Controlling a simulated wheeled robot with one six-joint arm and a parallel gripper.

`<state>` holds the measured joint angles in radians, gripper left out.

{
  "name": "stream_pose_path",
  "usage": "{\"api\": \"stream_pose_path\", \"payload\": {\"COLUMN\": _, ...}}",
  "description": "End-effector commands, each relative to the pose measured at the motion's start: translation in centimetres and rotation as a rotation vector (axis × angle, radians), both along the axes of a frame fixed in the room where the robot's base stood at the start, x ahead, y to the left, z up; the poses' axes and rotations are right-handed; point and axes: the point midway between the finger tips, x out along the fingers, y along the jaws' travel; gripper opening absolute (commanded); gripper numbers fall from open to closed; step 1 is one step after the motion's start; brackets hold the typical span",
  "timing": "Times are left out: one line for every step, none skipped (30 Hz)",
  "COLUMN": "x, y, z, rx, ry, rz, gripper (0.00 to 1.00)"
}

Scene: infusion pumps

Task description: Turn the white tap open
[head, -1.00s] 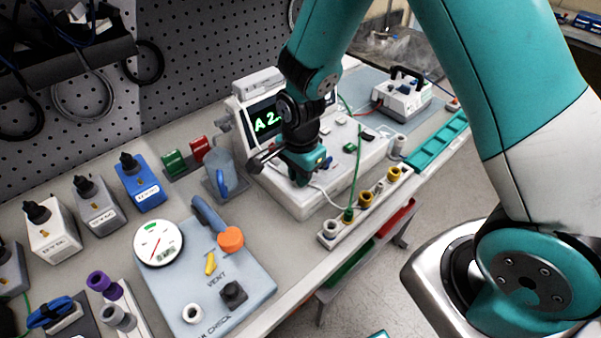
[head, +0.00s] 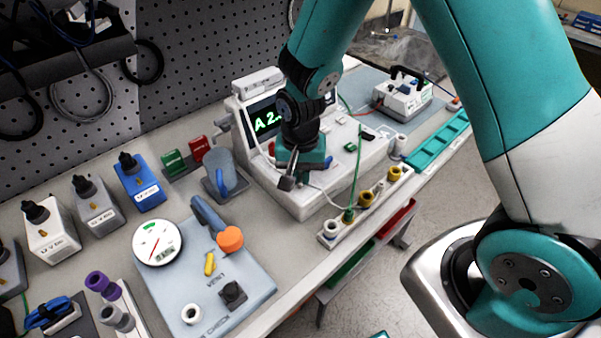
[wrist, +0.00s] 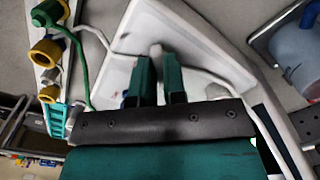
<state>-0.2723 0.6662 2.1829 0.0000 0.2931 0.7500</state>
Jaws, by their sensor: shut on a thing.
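The white tap (wrist: 155,48) shows in the wrist view as a small pale stub at the tips of my fingers, over the sloping white front of the pump (wrist: 190,42). My gripper (wrist: 158,64) is shut on it, with one green finger on each side. The fingers hide much of the tap, so its exact angle is not clear. In the head view my gripper (head: 297,172) is at the left front of the white pump (head: 315,205), and it hides the tap.
A strip with yellow and white ports (head: 364,199) and a green line lies along the bench's front edge. A blue-grey holder (head: 222,178) stands left of the pump. A plate with a gauge (head: 157,243) and an orange knob (head: 230,239) is nearer.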

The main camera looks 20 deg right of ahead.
Motion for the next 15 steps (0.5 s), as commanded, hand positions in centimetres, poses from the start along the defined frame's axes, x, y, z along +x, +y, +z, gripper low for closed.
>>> {"api": "stream_pose_path", "payload": {"x": 0.04, "y": 0.03, "z": 0.07, "rx": 0.001, "ry": 0.000, "rz": 0.022, "gripper": 0.00}}
{"api": "stream_pose_path", "payload": {"x": 0.04, "y": 0.03, "z": 0.07, "rx": 0.001, "ry": 0.000, "rz": 0.034, "gripper": 0.00}}
{"api": "stream_pose_path", "payload": {"x": 0.04, "y": 0.03, "z": 0.08, "rx": 0.001, "ry": 0.000, "rz": 0.050, "gripper": 0.00}}
{"api": "stream_pose_path", "payload": {"x": 0.04, "y": 0.03, "z": 0.08, "rx": 0.001, "ry": 0.000, "rz": 0.059, "gripper": 0.00}}
{"api": "stream_pose_path", "payload": {"x": 0.04, "y": 0.03, "z": 0.08, "rx": 0.001, "ry": 0.000, "rz": 0.069, "gripper": 0.00}}
{"api": "stream_pose_path", "payload": {"x": 0.05, "y": 0.02, "z": 0.08, "rx": 0.000, "ry": -0.001, "rz": 0.079, "gripper": 0.00}}
{"api": "stream_pose_path", "payload": {"x": 0.05, "y": 0.02, "z": 0.09, "rx": 0.000, "ry": -0.001, "rz": 0.085, "gripper": 0.00}}
{"api": "stream_pose_path", "payload": {"x": 0.05, "y": 0.02, "z": 0.09, "rx": 0.000, "ry": -0.001, "rz": 0.091, "gripper": 0.00}}
{"api": "stream_pose_path", "payload": {"x": 0.05, "y": 0.02, "z": 0.09, "rx": 0.001, "ry": -0.001, "rz": 0.097, "gripper": 0.00}}
{"api": "stream_pose_path", "payload": {"x": 0.05, "y": 0.02, "z": 0.09, "rx": 0.001, "ry": -0.001, "rz": 0.101, "gripper": 0.00}}
{"api": "stream_pose_path", "payload": {"x": 0.05, "y": 0.02, "z": 0.09, "rx": 0.001, "ry": -0.001, "rz": 0.104, "gripper": 0.00}}
{"api": "stream_pose_path", "payload": {"x": 0.05, "y": 0.02, "z": 0.10, "rx": 0.001, "ry": -0.001, "rz": 0.107, "gripper": 0.00}}
{"api": "stream_pose_path", "payload": {"x": 0.05, "y": 0.02, "z": 0.10, "rx": 0.001, "ry": -0.001, "rz": 0.109, "gripper": 0.00}}
{"api": "stream_pose_path", "payload": {"x": 0.05, "y": 0.02, "z": 0.10, "rx": 0.001, "ry": -0.001, "rz": 0.110, "gripper": 0.00}}
{"api": "stream_pose_path", "payload": {"x": 0.05, "y": 0.03, "z": 0.10, "rx": 0.001, "ry": -0.001, "rz": 0.111, "gripper": 0.00}}
